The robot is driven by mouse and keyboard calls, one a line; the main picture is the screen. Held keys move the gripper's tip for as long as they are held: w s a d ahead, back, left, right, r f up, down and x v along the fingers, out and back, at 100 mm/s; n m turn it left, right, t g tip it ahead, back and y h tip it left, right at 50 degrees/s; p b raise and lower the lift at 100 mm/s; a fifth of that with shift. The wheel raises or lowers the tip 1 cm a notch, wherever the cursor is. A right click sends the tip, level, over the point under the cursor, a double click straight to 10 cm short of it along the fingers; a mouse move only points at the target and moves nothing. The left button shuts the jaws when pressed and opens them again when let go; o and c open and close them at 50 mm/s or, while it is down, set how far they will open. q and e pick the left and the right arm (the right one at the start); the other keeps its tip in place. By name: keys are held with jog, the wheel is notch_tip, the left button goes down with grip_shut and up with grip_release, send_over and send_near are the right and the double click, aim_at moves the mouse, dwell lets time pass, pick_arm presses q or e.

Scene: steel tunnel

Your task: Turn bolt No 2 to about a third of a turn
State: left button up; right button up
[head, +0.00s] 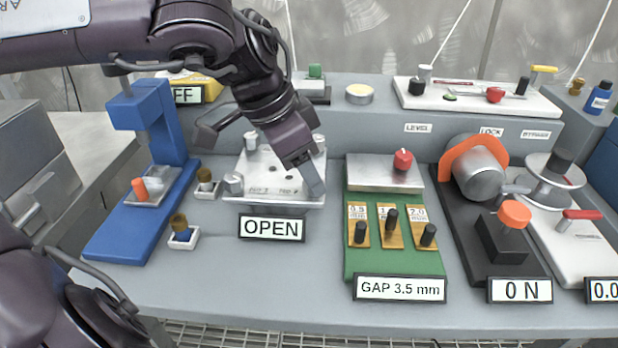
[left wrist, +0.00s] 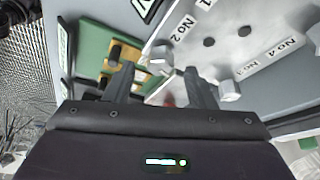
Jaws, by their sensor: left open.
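The pale metal bolt plate (head: 262,172) stands mid-bench, with metal bolts near its corners. It fills the upper right of the left wrist view (left wrist: 222,22). Bolt No 2 (left wrist: 160,60) is a light metal head beside the "No 2" label in that view; in the head view my fingers hide it. My left gripper (head: 314,188) points down at the plate's front right corner. In the wrist view its fingers (left wrist: 159,72) are apart, with the bolt head showing between the tips; contact cannot be told. My right gripper is out of view.
An "OPEN" sign (head: 272,228) stands before the plate. A green gap board (head: 390,262) with black-handled pieces and a red knob (head: 403,160) is close on the right. A blue press (head: 150,125) stands left.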

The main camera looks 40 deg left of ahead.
pick_arm(q)
jog(key=shift+x, duration=0.9)
jog(key=shift+r, duration=0.1)
